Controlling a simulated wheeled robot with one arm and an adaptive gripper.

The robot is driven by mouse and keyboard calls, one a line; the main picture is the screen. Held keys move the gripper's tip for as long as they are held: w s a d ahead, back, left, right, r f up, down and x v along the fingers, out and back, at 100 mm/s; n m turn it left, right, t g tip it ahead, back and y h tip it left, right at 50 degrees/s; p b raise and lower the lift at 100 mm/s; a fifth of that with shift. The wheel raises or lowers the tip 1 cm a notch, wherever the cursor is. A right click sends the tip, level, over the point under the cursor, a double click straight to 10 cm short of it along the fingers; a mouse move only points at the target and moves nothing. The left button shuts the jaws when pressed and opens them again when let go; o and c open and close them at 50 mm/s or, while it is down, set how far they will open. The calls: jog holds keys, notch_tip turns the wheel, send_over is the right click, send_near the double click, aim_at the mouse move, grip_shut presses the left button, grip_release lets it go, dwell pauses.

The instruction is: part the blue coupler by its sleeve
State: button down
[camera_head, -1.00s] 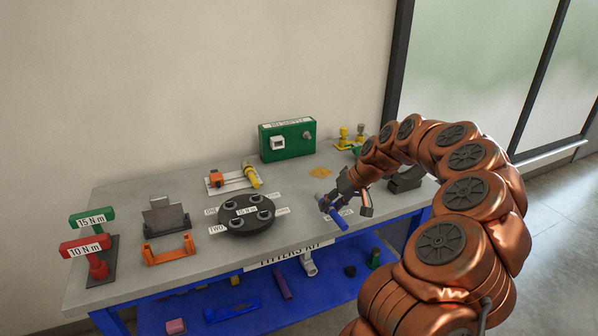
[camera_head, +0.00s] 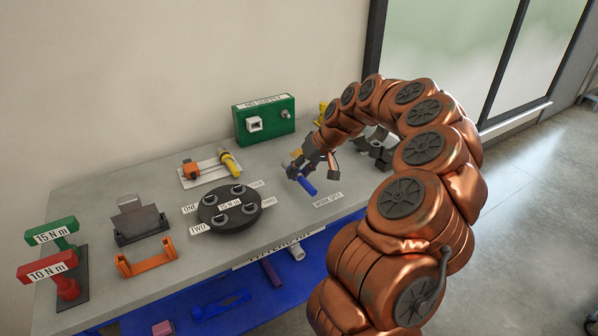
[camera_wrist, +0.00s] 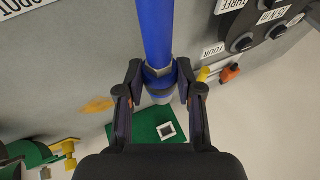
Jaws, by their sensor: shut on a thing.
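The blue coupler (camera_wrist: 160,76) is in my gripper (camera_wrist: 160,92), with its blue sleeve between the two fingers. A long blue pipe part (camera_wrist: 155,30) runs up the wrist view from the coupler, and a grey end shows below the sleeve. In the head view my gripper (camera_head: 303,170) is over the right part of the bench, with the blue part (camera_head: 306,186) sticking out below it. The fingers are shut on the coupler's sleeve. I cannot tell whether the coupler's halves are apart.
A white work spot label (camera_head: 328,200) lies near the bench's front edge. A black round turret (camera_head: 229,222) with numbered tags stands left of my gripper. A green box (camera_head: 264,120) stands behind it. Dark grey blocks (camera_head: 378,150) are close on the right.

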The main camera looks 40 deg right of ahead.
jog(key=shift+f, duration=0.1)
jog(key=shift+f+b, duration=1.95)
jog(key=shift+f, duration=0.55)
jog(key=shift+f, duration=0.3)
jog(key=c, duration=0.7)
grip_release()
jog(key=v, duration=1.2)
jog(key=shift+s, duration=0.1)
